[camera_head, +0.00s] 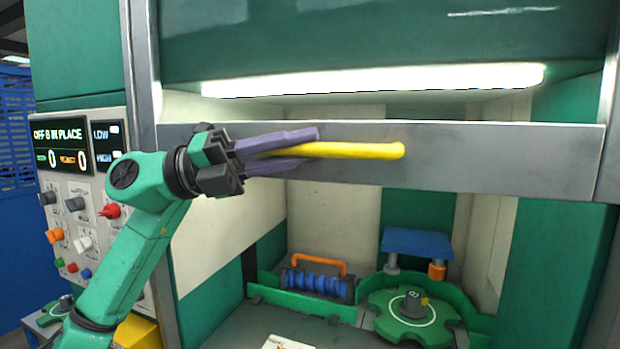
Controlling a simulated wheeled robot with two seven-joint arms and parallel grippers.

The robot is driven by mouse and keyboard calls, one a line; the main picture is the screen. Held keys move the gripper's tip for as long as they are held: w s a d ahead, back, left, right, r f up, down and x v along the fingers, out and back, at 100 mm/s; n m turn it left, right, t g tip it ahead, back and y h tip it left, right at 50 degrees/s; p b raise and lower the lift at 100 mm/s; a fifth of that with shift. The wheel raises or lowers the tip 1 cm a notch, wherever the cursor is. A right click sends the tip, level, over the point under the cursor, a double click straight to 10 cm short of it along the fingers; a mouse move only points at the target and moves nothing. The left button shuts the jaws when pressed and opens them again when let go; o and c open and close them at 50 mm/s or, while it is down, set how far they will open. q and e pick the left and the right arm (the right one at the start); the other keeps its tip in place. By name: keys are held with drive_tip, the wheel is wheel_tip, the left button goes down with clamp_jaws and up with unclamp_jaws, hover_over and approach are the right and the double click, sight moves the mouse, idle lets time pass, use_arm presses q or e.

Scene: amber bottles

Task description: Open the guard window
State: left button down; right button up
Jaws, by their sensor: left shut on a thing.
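The guard window (480,158) shows as a wide grey bar across the machine's opening, below a bright light strip. A yellow handle (370,151) runs level along the front of the bar. My left gripper (316,148) comes in from the left, with its two purple fingers shut around the left part of the handle. The handle's right end sticks out free past the fingertips; its left part is partly hidden by them. The opening below the bar is clear to see into. My right gripper is not in view.
Inside the machine are a blue roller unit (318,284) with an orange handle, a green round fixture (410,318) and a blue block (416,242). A control panel (80,215) with knobs and displays stands at the left, behind my left arm.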

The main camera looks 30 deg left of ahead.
use_arm(q)
wheel_tip(320, 180, up, 2)
drive_tip(key=shift+r+p, duration=0.15)
drive_tip(key=shift+p, duration=0.2)
drive_tip(key=shift+r, duration=0.1)
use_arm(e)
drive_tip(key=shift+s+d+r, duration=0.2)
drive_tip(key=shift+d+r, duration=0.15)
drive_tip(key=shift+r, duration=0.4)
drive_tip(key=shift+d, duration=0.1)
use_arm(q)
drive_tip(key=c, duration=0.8)
unclamp_jaws()
drive_tip(key=shift+o, duration=0.2)
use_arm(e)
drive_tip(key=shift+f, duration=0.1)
